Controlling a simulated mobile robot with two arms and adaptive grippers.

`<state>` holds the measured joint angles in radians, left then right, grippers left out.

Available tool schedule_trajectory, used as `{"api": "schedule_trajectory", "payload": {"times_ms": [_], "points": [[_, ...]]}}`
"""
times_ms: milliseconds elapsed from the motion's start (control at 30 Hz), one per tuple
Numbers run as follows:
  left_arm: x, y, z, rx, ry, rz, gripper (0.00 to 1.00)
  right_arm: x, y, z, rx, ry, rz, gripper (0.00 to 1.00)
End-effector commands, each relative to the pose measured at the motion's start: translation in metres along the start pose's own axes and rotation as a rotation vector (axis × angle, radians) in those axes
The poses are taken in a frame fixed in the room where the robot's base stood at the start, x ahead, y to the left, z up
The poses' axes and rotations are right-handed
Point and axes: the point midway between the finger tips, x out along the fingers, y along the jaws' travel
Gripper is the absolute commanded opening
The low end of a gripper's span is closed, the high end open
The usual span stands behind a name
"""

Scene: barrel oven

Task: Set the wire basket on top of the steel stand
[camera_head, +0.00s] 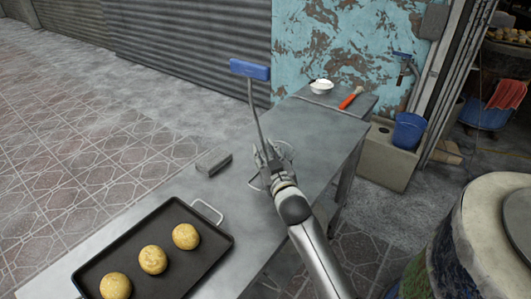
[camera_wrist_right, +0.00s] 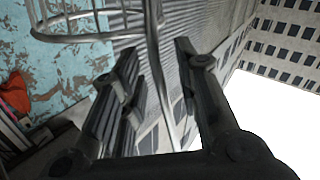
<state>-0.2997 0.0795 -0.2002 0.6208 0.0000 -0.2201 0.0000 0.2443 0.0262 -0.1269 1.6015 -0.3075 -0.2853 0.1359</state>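Thin wire loops (camera_head: 284,149), which look like part of the wire basket, show close around my right gripper (camera_head: 268,158) above the steel table. In the right wrist view, the wire basket's rings (camera_wrist_right: 75,38) are at the upper left, beyond the fingertips. A thin metal rod runs down between the two fingers (camera_wrist_right: 157,55), with gaps visible on both sides. In the head view, a rod reaches from the gripper up to a blue block (camera_head: 250,69). I cannot clearly identify the steel stand; a small grey block (camera_head: 213,163) lies at the table's left edge. My left gripper is not in view.
A dark tray (camera_head: 222,242) with three buns lies on the near table. A white bowl (camera_head: 321,86) and a red-handled brush (camera_head: 351,98) are at the far end. A blue bucket (camera_head: 408,130) stands right. The table's middle (camera_head: 228,190) has bare room.

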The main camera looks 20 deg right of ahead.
Motion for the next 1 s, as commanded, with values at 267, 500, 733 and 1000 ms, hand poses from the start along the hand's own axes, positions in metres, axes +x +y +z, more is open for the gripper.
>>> {"api": "schedule_trajectory", "payload": {"times_ms": [267,500,733,1000], "points": [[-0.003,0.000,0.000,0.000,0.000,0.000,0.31,0.000,0.001,-0.004,-0.001,0.000,0.000,0.30],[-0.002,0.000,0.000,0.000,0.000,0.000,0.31,-0.031,0.000,-0.001,0.000,-0.002,-0.001,0.30],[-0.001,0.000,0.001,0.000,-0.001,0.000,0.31,-0.079,0.000,-0.001,0.000,-0.002,-0.001,0.30],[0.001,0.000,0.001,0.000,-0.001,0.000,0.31,-0.114,0.000,-0.002,0.000,-0.001,0.000,0.30]]}}
